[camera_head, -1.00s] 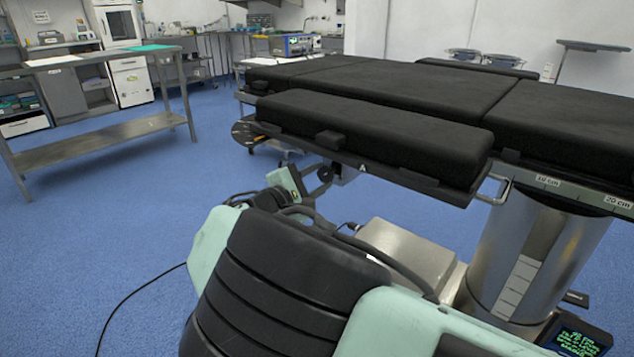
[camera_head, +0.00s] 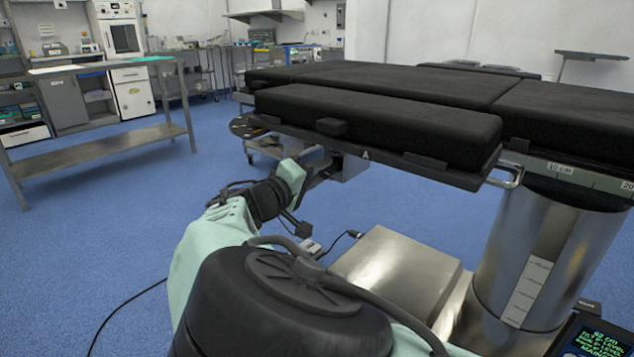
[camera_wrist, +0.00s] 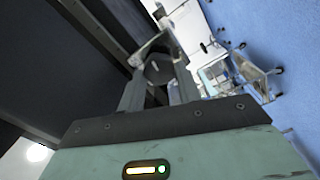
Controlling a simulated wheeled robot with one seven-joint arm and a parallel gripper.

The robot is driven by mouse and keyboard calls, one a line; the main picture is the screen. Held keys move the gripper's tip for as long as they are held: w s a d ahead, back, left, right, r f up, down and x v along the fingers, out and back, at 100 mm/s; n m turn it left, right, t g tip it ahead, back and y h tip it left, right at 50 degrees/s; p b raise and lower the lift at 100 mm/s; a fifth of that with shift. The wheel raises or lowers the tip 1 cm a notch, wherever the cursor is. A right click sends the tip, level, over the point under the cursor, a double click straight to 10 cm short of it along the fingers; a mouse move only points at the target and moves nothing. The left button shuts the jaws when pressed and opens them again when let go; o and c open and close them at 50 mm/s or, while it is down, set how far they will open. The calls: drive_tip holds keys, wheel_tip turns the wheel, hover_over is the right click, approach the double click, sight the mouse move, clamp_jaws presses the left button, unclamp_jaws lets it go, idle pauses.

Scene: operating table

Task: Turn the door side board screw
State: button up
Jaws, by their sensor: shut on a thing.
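The black padded side board (camera_head: 380,122) runs along the near edge of the operating table (camera_head: 400,82) in the head view. My gripper (camera_head: 326,168) is under this board, by its lower edge. In the wrist view my gripper (camera_wrist: 158,82) points away from the camera, with a finger on each side of a dark screw knob (camera_wrist: 158,70). It is shut on this knob. The dark underside of the table (camera_wrist: 55,65) fills the left of that view. In the head view the knob is hidden behind my gripper, and its turn angle cannot be told.
A metal side rail (camera_head: 505,178) and the table's steel column (camera_head: 545,255) stand to the right. A metal base box (camera_head: 395,275) lies on the floor below. A steel trolley (camera_head: 100,150) stands at the left, with open blue floor between.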

drive_tip(key=m+b, duration=0.2)
drive_tip(key=m, duration=0.1)
drive_tip(key=m+b, duration=0.1)
drive_tip(key=b, duration=0.1)
drive_tip(key=shift+s+f+m, duration=0.1)
drive_tip(key=shift+f+m, duration=0.2)
drive_tip(key=m+b, duration=0.5)
drive_tip(key=shift+b, duration=0.35)
drive_tip(key=m+b, duration=0.5)
drive_tip(key=b, duration=0.1)
drive_tip(key=shift+m, duration=0.4)
drive_tip(key=m+b, duration=0.2)
drive_tip(key=m, duration=0.1)
drive_tip(key=m+b, duration=0.1)
drive_tip(key=b, duration=0.1)
drive_tip(key=shift+s+d+r, duration=0.1)
drive_tip(key=shift+r, duration=0.15)
drive_tip(key=shift+m, duration=0.4)
drive_tip(key=o, duration=1)
drive_tip(key=shift+r, duration=0.1)
